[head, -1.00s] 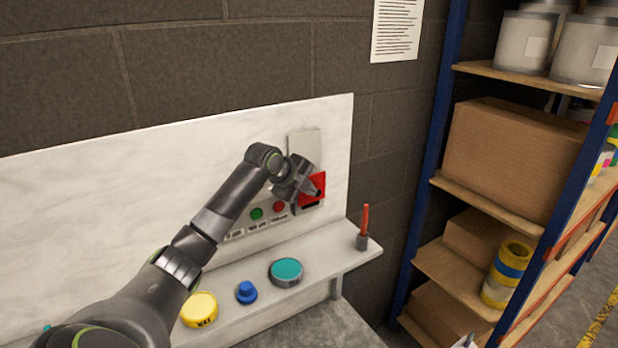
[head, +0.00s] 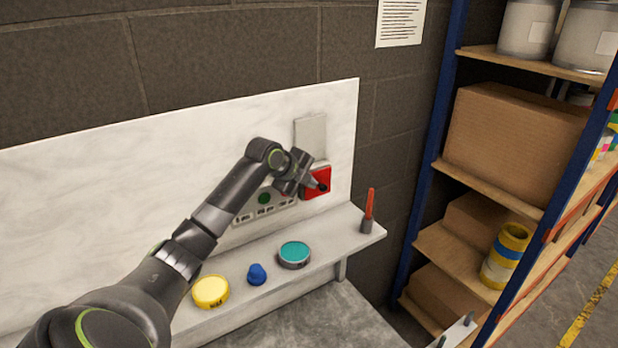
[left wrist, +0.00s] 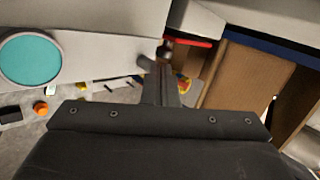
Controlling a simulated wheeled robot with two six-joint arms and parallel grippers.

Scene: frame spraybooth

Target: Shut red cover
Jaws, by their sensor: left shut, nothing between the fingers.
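The red cover (head: 317,177) is a small square on the wall panel, under a grey plate at the right end of the white backboard. It appears to lie flat or nearly flat against the panel. My left gripper (head: 322,187) is shut and empty, with its tips in front of the cover's lower right part. They touch it or are very close; I cannot tell which. In the left wrist view the shut fingers (left wrist: 161,86) point away over the shelf, and I cannot make out the cover there. My right gripper is not in view.
On the shelf below stand a yellow lid (head: 210,291), a blue knob (head: 257,274), a teal-topped tin (head: 294,254) and a red pen (head: 370,204) in a grey holder. A green button (head: 264,198) sits left of the cover. Racking with boxes (head: 515,145) stands at right.

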